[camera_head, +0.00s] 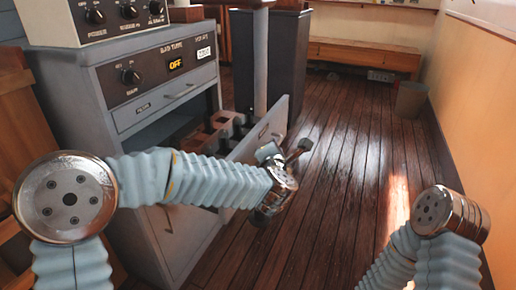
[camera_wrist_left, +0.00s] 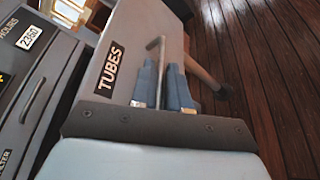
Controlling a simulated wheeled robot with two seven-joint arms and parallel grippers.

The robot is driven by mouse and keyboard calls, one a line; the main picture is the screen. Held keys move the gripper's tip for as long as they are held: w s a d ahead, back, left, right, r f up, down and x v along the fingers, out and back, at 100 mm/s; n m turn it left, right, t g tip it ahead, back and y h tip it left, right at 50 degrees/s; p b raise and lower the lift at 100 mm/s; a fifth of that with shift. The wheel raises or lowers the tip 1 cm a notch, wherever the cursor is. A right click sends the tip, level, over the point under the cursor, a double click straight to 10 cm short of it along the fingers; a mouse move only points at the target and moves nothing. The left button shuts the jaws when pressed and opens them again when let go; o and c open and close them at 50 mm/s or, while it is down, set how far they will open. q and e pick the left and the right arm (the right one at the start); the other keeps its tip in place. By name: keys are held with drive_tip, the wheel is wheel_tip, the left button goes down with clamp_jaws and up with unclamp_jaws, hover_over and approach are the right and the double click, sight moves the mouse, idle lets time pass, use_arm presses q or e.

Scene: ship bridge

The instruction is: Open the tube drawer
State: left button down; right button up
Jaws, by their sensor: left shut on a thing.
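The tube drawer (camera_head: 273,128) stands pulled out from the grey cabinet, its front panel well clear of the cabinet face. Brown and dark pieces, seemingly tubes, show inside it. In the left wrist view the panel (camera_wrist_left: 140,35) carries a black "TUBES" label and a thin metal bar handle (camera_wrist_left: 156,48). My left gripper (camera_head: 282,156) is at the outer side of the panel. In the wrist view its blue fingers (camera_wrist_left: 162,88) are shut on the handle, one on each side. My right arm shows at lower right, but its gripper is out of view.
The grey cabinet (camera_head: 72,88) has a narrow upper drawer (camera_head: 160,104), shut, under a panel reading "OFF". A control box with knobs (camera_head: 105,18) sits on top. A dark cabinet (camera_head: 285,60) stands behind the open drawer. The wooden floor (camera_head: 340,150) to the right is clear.

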use_arm(q)
drive_tip(key=shift+s+d+f, duration=0.1)
drive_tip(key=shift+s+d, duration=0.2)
drive_tip(key=shift+d, duration=0.5)
drive_tip(key=shift+s+d+f, duration=0.1)
drive_tip(key=shift+s+d, duration=0.2)
drive_tip(key=shift+d, duration=0.6)
drive_tip(key=c, duration=1.2)
unclamp_jaws()
drive_tip(key=shift+d+r, duration=0.1)
drive_tip(key=b+v, duration=0.1)
drive_tip(key=v, duration=1.2)
drive_tip(key=shift+s+a, duration=0.2)
drive_tip(key=shift+s, duration=0.2)
drive_tip(key=shift+r, duration=0.15)
